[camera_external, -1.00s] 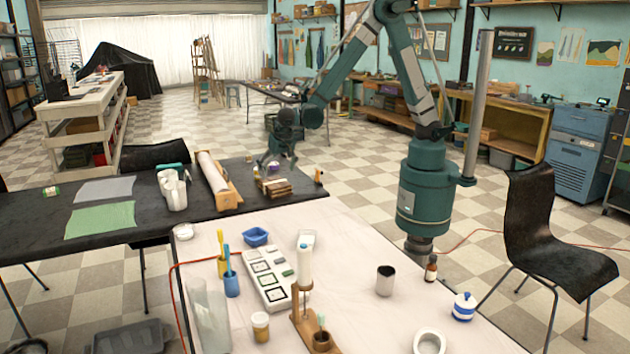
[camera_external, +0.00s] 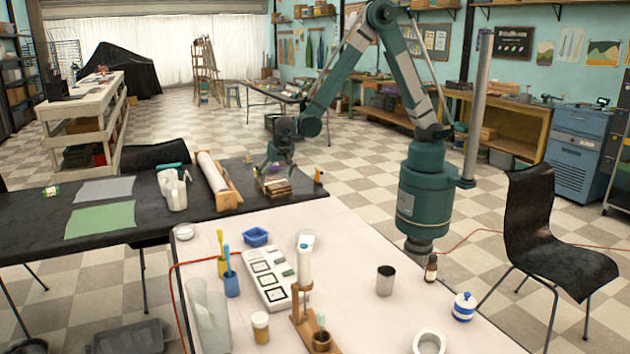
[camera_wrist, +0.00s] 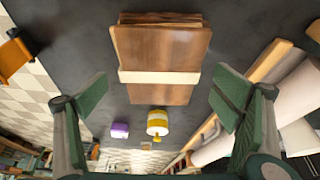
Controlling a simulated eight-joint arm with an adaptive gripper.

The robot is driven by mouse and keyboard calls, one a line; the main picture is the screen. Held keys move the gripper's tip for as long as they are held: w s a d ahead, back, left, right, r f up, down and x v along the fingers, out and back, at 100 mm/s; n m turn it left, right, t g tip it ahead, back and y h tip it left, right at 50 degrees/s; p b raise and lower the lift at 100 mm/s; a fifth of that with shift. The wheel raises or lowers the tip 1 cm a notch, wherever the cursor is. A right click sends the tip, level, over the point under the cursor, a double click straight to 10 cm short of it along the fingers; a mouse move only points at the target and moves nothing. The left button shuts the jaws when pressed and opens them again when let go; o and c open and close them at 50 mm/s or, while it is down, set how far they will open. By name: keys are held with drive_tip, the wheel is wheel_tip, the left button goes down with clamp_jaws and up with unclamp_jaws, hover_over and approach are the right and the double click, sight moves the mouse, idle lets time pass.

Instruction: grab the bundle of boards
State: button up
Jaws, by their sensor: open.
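The bundle of boards (camera_external: 277,187) is a small stack of brown wooden boards on the black table. In the wrist view the bundle (camera_wrist: 160,50) shows a cream band around its middle. It lies ahead of my gripper (camera_wrist: 160,100), roughly centred between the two green finger pads. The pads are wide apart with nothing between them. In the external view my gripper (camera_external: 273,168) is just above and behind the bundle, and its fingers partly overlap it. I cannot tell from this view whether they touch.
A paper roll on a wooden stand (camera_external: 213,177) is close left of the bundle; its wood rail (camera_wrist: 200,135) shows too. A yellow-and-white jar (camera_wrist: 158,122) and purple item (camera_wrist: 120,130) are nearby. An orange object (camera_external: 318,175) stands right, near the table edge.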

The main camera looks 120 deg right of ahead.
sight(275, 182)
drive_tip(key=shift+b+x, duration=0.35)
drive_tip(key=shift+x, duration=1.35)
drive_tip(key=shift+r, duration=0.1)
drive_tip(key=c, duration=1.3)
drive_tip(key=shift+c, duration=0.2)
drive_tip(key=shift+r, duration=0.15)
drive_tip(key=shift+r+p, duration=1.2)
drive_tip(key=shift+r, duration=3.65)
